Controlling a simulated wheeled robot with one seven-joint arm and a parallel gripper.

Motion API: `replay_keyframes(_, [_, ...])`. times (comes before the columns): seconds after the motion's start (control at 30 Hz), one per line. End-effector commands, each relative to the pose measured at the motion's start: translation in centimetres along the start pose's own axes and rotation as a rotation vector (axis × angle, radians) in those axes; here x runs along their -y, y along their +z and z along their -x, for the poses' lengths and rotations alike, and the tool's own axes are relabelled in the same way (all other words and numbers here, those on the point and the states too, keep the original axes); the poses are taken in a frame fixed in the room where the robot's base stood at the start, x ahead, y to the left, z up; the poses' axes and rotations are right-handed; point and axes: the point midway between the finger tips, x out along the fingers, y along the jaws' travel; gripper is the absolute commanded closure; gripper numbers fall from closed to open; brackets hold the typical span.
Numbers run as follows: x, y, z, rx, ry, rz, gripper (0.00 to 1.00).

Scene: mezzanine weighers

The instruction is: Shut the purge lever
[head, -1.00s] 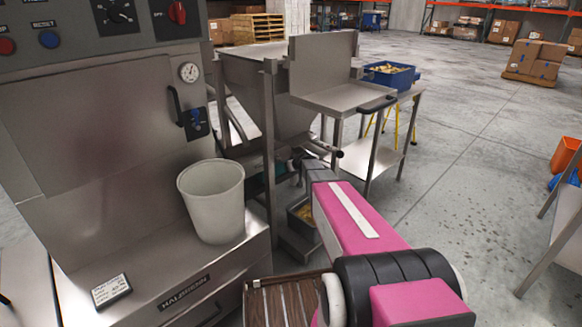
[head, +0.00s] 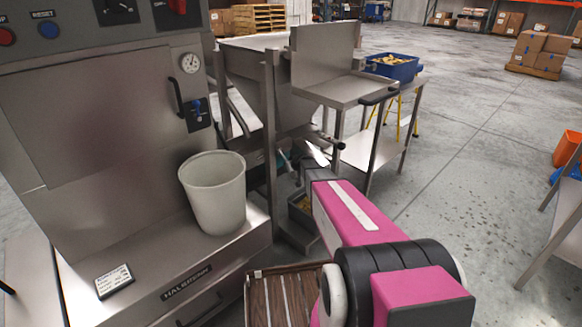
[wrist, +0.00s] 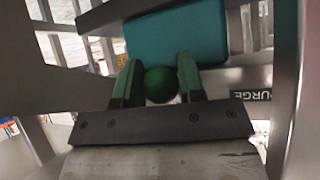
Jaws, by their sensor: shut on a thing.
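The purge lever's round dark green knob (wrist: 161,84) is in the middle of the wrist view. My gripper (wrist: 160,82) has its green fingers on both sides of this knob and is shut on it. The rest of the lever is hidden behind the knob and gripper. A dark label (wrist: 250,97) whose visible letters read "URGE" is just right of the fingers. In the head view my arm reaches toward the steel hopper machine (head: 268,110), and the knob cannot be made out there.
A teal block (wrist: 178,38) is just beyond the fingers, and a steel post (wrist: 292,90) stands close on the right. A white bucket (head: 214,195) stands on the steel cabinet (head: 100,165) at left. Open floor lies at right.

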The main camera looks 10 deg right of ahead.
Motion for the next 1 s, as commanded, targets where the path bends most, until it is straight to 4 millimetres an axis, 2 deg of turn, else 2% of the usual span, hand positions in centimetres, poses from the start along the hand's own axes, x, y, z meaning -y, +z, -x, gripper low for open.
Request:
replay_keyframes(0.53, [0.08, -0.03, -0.43, 0.0, -0.001, 0.001, 1.0])
replay_keyframes(0.57, [0.08, -0.04, -0.43, 0.0, -0.001, 0.001, 0.55])
replay_keyframes(0.6, [0.09, -0.03, -0.42, 0.0, -0.001, 0.001, 0.42])
replay_keyframes(0.63, [0.08, -0.03, -0.41, 0.0, -0.001, 0.001, 0.4])
replay_keyframes(1.0, [0.07, 0.02, 0.07, -0.001, 0.0, 0.0, 0.4])
